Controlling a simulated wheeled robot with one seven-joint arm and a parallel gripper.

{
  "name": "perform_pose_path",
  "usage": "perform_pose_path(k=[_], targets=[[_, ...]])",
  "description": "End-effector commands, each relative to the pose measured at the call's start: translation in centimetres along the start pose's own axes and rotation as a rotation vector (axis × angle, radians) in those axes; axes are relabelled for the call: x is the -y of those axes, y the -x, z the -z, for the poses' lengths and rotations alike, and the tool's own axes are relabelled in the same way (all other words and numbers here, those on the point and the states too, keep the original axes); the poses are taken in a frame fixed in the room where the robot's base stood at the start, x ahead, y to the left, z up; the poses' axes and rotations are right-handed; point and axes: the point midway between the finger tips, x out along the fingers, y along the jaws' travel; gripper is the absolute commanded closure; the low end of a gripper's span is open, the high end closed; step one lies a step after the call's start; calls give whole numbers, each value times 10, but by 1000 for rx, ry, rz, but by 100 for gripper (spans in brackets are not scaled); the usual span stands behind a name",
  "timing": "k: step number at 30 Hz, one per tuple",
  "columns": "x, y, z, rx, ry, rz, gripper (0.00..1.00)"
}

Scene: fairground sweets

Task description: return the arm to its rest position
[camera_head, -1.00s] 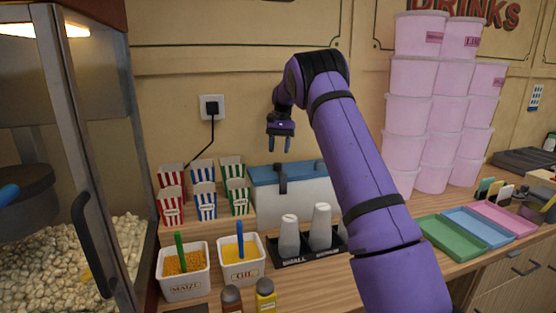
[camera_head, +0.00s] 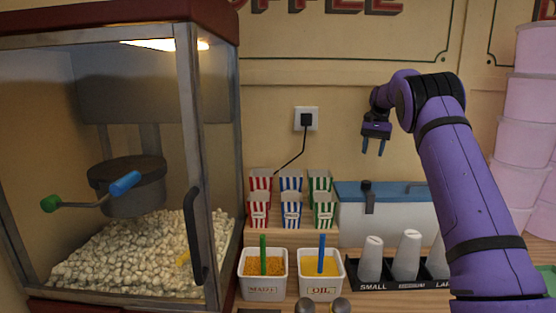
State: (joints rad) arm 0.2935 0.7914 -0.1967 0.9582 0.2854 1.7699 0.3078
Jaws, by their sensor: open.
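My purple arm rises from the bottom right and bends at the elbow, with the forearm reaching away from the camera. My gripper (camera_head: 373,147) hangs fingers down in the air in front of the back wall, above the white cooler with the blue lid (camera_head: 378,192). Its two fingers are apart and nothing is between them. The upper arm hides part of the counter and the right end of the cup tray.
A glass popcorn machine (camera_head: 213,128) with popcorn (camera_head: 140,255) stands at left. Striped boxes (camera_head: 290,210), a maize tub (camera_head: 263,289), an oil tub (camera_head: 320,289) and cups (camera_head: 407,257) fill the counter. Pink tubs (camera_head: 525,145) are stacked at right. Air around the gripper is clear.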

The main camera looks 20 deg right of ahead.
Motion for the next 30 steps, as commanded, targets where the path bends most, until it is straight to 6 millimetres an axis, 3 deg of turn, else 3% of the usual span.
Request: perform_pose_path(k=[5,8,18,30], targets=[[1,8,-12,-18,13,6,55],[2,19,-34,-44,34,14,55],[-3,50,-142,-180,156,40,55],[-27,46,-272,-345,323,53,55]])
